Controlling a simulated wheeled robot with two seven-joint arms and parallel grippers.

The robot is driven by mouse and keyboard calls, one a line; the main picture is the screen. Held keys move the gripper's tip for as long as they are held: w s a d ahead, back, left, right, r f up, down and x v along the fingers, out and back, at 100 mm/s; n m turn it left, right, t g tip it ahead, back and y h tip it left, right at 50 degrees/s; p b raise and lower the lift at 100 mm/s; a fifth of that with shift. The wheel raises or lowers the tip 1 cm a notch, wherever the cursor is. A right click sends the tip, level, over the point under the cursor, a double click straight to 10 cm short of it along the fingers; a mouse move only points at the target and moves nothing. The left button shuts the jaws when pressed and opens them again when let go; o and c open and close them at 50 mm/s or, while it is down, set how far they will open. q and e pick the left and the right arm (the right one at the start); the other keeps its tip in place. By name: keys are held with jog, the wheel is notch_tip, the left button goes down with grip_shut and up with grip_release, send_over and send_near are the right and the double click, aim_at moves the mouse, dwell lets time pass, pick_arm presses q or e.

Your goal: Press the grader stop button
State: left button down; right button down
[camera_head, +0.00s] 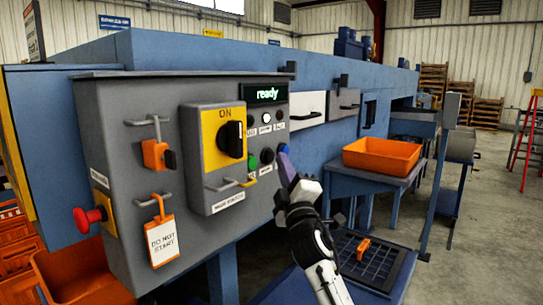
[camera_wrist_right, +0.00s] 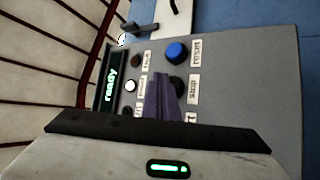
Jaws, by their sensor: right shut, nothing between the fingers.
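The black stop button (camera_wrist_right: 179,86) is on the grey control panel, beside a label reading "stop" in the right wrist view. In the head view it appears as a dark round button (camera_head: 266,155) between a green and a blue button. My right gripper (camera_head: 284,160) is shut and empty, in front of the lower right of the panel. In the wrist view its purple fingers (camera_wrist_right: 161,98) partly overlap the stop button's left side. I cannot tell whether they touch it. My left gripper is not in view.
A blue reset button (camera_wrist_right: 176,52) sits beside the stop button, and a green button (camera_head: 253,163) on its other side. The display (camera_head: 265,94) reads "ready". A black rotary switch (camera_head: 232,139), a red mushroom button (camera_head: 88,219) and a "do not start" tag (camera_head: 162,240) are further left.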

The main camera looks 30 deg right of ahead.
jog(key=s, duration=0.1)
jog(key=s+d+p, duration=0.1)
jog(key=s, duration=0.1)
jog(key=s+d+p, duration=0.1)
jog(key=shift+s, duration=0.3)
dwell(0.3)
dwell(0.7)
